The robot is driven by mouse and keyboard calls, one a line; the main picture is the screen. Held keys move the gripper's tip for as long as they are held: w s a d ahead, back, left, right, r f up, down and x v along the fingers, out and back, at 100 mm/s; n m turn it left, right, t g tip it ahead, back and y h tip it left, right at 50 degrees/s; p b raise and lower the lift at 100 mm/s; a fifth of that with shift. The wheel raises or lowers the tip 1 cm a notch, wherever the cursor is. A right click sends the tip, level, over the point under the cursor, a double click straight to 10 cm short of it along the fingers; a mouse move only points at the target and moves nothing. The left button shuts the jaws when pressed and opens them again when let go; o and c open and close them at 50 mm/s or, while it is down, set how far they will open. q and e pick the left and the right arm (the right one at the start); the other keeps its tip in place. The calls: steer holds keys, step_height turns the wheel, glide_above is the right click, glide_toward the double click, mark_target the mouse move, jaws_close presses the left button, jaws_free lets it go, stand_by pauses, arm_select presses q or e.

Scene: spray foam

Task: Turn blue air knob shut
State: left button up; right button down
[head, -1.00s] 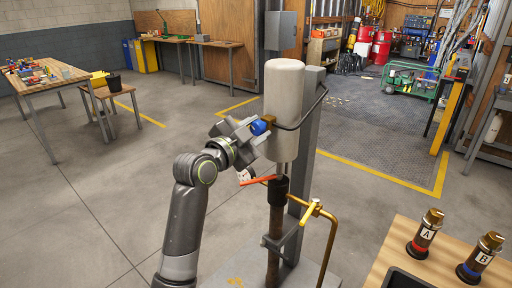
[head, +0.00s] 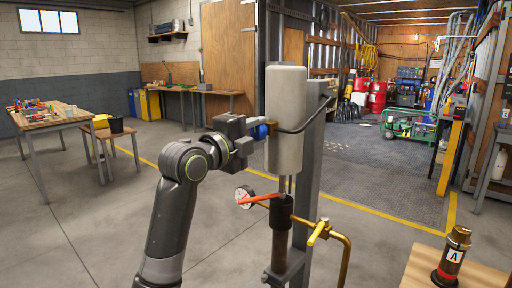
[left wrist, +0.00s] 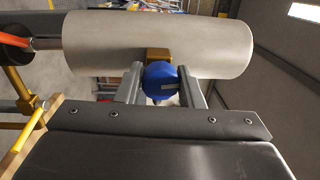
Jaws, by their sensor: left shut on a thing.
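The blue air knob (head: 260,131) sits on a brass fitting on the left side of an upright pale grey cylinder (head: 286,120). My left gripper (head: 254,138) reaches it from the left and is shut on the knob. In the left wrist view the blue knob (left wrist: 161,80) lies between the two grey fingers, in front of the brass block (left wrist: 158,54) on the cylinder (left wrist: 150,30). Whether the knob is fully turned cannot be told. My right gripper is not in view.
A red lever (head: 260,198) and a round gauge (head: 244,196) sit below the cylinder. A yellow-brass pipe with a tap (head: 320,232) stands to the right. A canister marked A (head: 453,255) stands on a wooden bench (head: 420,270).

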arm_select(q)
steer(key=shift+m+b, duration=0.55)
steer(key=shift+m, duration=0.15)
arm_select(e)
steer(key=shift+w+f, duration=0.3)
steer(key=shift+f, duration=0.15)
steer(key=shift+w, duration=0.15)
arm_select(q)
steer(key=o, duration=1)
steer(key=shift+c, duration=0.2)
steer(key=b+v, duration=0.1)
steer(key=v, duration=1.6)
steer(key=shift+a+b, duration=0.3)
steer(key=shift+b, duration=0.05)
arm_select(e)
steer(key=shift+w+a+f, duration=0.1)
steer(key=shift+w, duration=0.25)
arm_select(q)
steer(key=shift+s, duration=0.1)
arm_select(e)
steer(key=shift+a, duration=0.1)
